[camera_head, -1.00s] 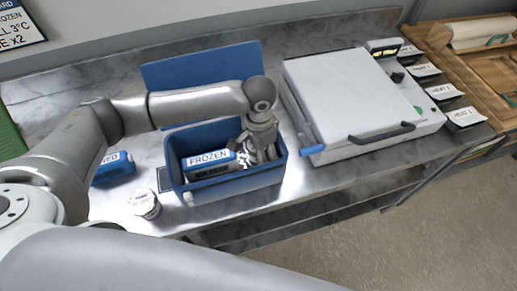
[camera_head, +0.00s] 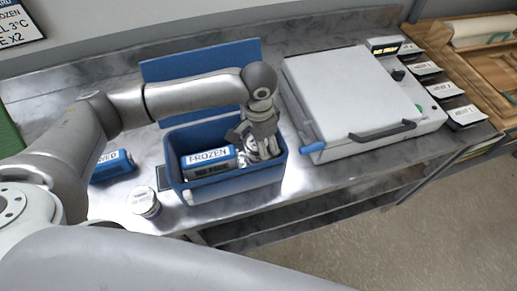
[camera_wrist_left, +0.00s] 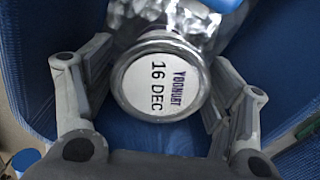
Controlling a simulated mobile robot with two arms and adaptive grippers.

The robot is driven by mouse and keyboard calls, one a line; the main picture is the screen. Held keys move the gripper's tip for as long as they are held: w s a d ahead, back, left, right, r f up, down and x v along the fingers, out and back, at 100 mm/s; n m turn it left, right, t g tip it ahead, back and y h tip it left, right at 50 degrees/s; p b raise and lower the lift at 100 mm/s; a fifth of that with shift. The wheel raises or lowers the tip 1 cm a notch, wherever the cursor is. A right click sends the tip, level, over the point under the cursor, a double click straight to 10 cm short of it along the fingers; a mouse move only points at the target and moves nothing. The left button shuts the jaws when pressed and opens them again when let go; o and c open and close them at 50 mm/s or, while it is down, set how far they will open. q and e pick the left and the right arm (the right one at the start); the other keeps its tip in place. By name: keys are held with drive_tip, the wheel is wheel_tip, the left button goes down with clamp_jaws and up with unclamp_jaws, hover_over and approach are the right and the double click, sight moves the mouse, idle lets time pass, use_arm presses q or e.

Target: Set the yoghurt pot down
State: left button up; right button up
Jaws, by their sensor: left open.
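The yoghurt pot (camera_wrist_left: 160,74) shows its white round lid, marked YOGHURT 16 DEC, in the left wrist view. It is inside the blue box (camera_head: 232,188), at the box's right end. My left gripper (camera_head: 257,150) reaches down into that end from above. Its fingers are open, one on each side of the lid, with gaps showing in the left wrist view. The pot's base is hidden. A blue and white FROZEN pack (camera_head: 209,161) lies in the left part of the box. A crinkled silvery thing (camera_wrist_left: 165,14) is beside the pot. My right gripper is out of view.
A second white-lidded pot (camera_head: 143,202) stands on the metal counter left of the box. Another blue pack (camera_head: 112,167) lies farther left. The box's blue lid (camera_head: 190,68) stands up behind. A grey press-like appliance (camera_head: 352,95) is close on the right.

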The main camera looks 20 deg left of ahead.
use_arm(q)
wheel_tip(320, 180, up, 8)
drive_tip(key=shift+d+r+b, duration=0.1)
drive_tip(key=shift+b, duration=0.55)
drive_tip(key=shift+r, duration=0.65)
